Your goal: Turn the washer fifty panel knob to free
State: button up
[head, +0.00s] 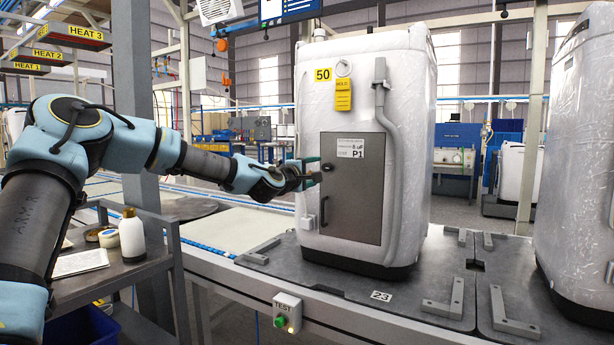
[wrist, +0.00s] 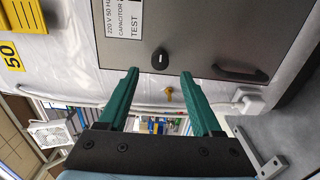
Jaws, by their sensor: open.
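The washer (head: 400,110) with the yellow 50 label (head: 322,74) stands upright on a dark pallet. A grey panel (head: 352,195) is on its front and looks shut. The panel's small black knob (wrist: 160,59) has a pale mark; it also shows in the head view (head: 327,167), where its setting is too small to read. My gripper (wrist: 158,73) is open and empty, its two green fingers pointing at the panel on either side of the knob's line. In the head view my gripper (head: 312,173) is at the panel's left edge; contact with the knob is not visible.
A dark handle (head: 323,211) is below the knob. A yellow tag (head: 343,95) hangs above the panel, and a grey hose (head: 388,150) runs beside it. A TEST button box (head: 287,312) is on the conveyor front. Another washer (head: 585,160) stands at right.

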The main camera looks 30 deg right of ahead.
jog(key=v, duration=0.5)
jog(key=shift+s+a, duration=0.2)
jog(key=shift+a, duration=0.1)
